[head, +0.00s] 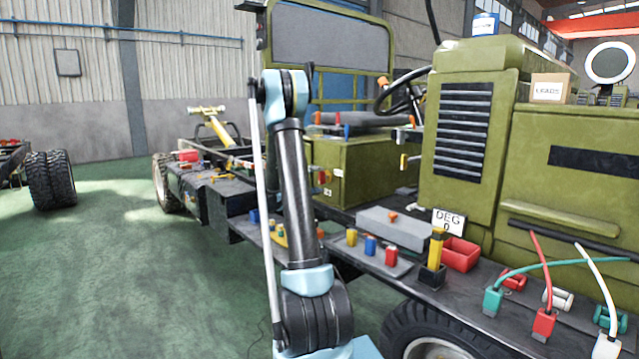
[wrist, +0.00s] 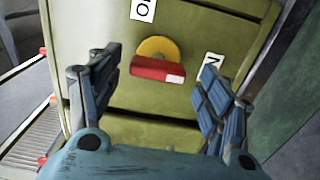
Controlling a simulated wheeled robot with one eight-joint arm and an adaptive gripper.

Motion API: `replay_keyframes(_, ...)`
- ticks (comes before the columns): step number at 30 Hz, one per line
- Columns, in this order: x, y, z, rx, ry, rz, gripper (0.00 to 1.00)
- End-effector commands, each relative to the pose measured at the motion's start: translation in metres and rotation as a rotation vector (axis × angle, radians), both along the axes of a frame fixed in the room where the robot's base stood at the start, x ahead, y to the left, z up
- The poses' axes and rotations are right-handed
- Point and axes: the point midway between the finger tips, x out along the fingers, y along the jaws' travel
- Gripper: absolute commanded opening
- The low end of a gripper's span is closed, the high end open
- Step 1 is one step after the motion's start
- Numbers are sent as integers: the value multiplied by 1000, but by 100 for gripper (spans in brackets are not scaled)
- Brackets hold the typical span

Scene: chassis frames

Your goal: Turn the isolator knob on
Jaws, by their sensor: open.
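The isolator knob (wrist: 157,68) is a red bar on a round yellow plate (wrist: 158,46), fixed to the front of an olive-green box. The bar lies nearly level in the wrist view, with a white mark at its right end. A partly cut-off white label starting with "O" (wrist: 143,10) is above it; another white label (wrist: 211,66), partly hidden by a finger, is at its right. My gripper (wrist: 164,78) is open, its fingers left and right of the knob, with visible gaps. In the head view the knob (head: 323,176) shows small and red; my gripper cannot be made out there.
The green box (head: 365,170) stands on the chassis frame, below a steering wheel (head: 402,90). A grey block (head: 395,228), a red bin (head: 460,255) and coloured connectors with cables sit on the chassis to the right. Open green floor (head: 110,270) is at left.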

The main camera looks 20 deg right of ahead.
Motion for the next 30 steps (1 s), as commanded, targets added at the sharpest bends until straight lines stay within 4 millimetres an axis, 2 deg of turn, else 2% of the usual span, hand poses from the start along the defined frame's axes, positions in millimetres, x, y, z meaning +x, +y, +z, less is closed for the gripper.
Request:
replay_keyframes(6,-14,43,0,1,0,3,72)
replay_keyframes(13,-26,75,-1,1,0,2,72)
replay_keyframes(19,-31,86,-1,1,0,0,72)
replay_keyframes(30,-32,86,-1,4,0,-1,72)
